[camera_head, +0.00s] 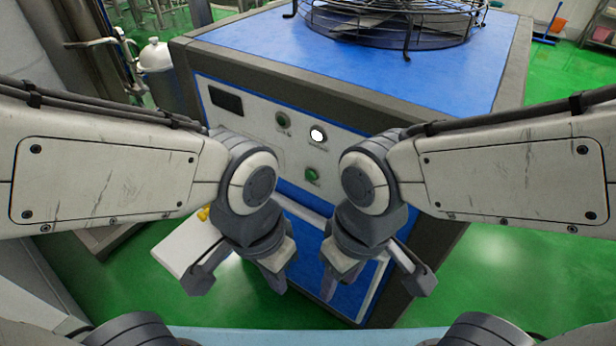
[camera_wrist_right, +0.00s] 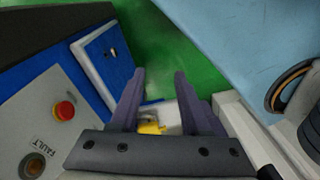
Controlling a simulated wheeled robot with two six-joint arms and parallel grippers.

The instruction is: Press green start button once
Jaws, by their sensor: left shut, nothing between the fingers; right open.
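The control panel (camera_head: 235,118) is on the front of a blue-topped machine. It carries a dark green round button (camera_head: 282,119), a white round lamp or button (camera_head: 318,134), and a brighter green button (camera_head: 311,174) lower right. Their labels are too small to read, so I cannot tell which green one is start. My left gripper (camera_head: 274,282) is shut and empty, below and in front of the panel. My right gripper (camera_head: 331,281) is open, beside it and below the lower green button; it also shows in the right wrist view (camera_wrist_right: 160,88). Neither touches a button.
The right wrist view shows a red button (camera_wrist_right: 64,110) and a FAULT label (camera_wrist_right: 42,137) on a grey panel. A caged fan (camera_head: 390,18) sits on the machine. A white box or board (camera_head: 185,247) with a yellow piece (camera_head: 203,214) stands left. Green floor (camera_head: 500,270) is clear at right.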

